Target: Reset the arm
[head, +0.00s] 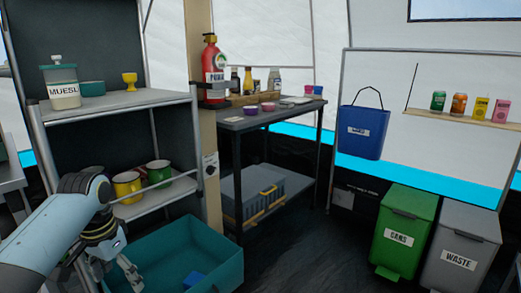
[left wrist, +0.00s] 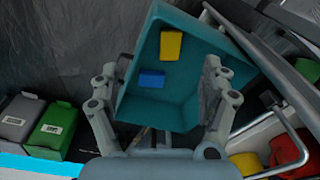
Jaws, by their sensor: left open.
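My left arm (head: 45,235) comes in from the lower left in the head view. My left gripper (head: 117,270) is beside the teal crate, at its left end in the picture. In the left wrist view the fingers of this gripper (left wrist: 165,75) are spread apart with nothing held between them. The teal crate (left wrist: 178,108) shows beyond the fingers. A yellow block (left wrist: 171,45) and a blue block (left wrist: 151,79) lie inside it. The blue block also shows in the head view (head: 194,279). My right gripper is not in view.
A shelf (head: 130,102) with a muesli jar (head: 62,88) and mugs (head: 127,186) stands close to my left arm. A dark table (head: 265,116), a green bin (head: 403,235) and a grey bin (head: 462,250) stand farther right. Floor between crate and bins is clear.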

